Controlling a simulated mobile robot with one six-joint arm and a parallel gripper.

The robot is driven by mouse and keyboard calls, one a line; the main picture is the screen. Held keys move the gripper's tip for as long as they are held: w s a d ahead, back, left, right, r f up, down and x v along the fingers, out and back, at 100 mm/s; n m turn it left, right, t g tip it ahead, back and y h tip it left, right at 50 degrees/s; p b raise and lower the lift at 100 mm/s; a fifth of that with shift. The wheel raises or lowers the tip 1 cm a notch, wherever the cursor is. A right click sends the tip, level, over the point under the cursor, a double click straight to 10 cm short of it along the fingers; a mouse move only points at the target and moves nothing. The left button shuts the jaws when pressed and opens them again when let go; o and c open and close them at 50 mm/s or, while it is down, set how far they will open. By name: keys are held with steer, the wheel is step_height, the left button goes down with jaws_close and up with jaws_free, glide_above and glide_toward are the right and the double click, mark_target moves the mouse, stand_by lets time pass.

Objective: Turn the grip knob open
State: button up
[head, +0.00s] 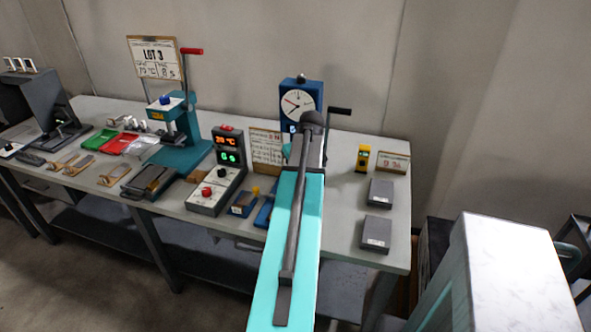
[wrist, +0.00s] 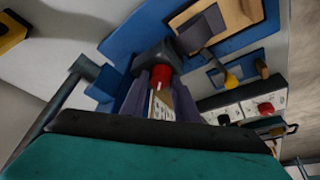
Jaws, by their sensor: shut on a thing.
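The blue tester (head: 301,98) with a round dial stands at the back of the bench, partly behind my arm. In the wrist view its blue frame (wrist: 118,45) fills the upper left and middle. A red knob (wrist: 160,73), which I take for the grip knob, sits against a dark grey block (wrist: 158,56). My gripper (wrist: 161,88) has its two dark fingers either side of the red knob, shut on it. The knob's lower part and the exact finger contact are hard to see. In the head view my arm hides the gripper and knob.
A dark crank handle (head: 340,111) sticks out right of the dial. A control box (head: 218,172) with lit displays and small blue fixtures (head: 243,203) stand left of my arm.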

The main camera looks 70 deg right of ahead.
steer(key=shift+a, duration=0.1)
stand_by(0.3)
steer(key=o, duration=1.1)
steer(key=shift+r, duration=0.15)
steer(key=shift+b+v, duration=1.2)
steer(key=shift+v, duration=5.55)
steer(key=shift+s, duration=0.15)
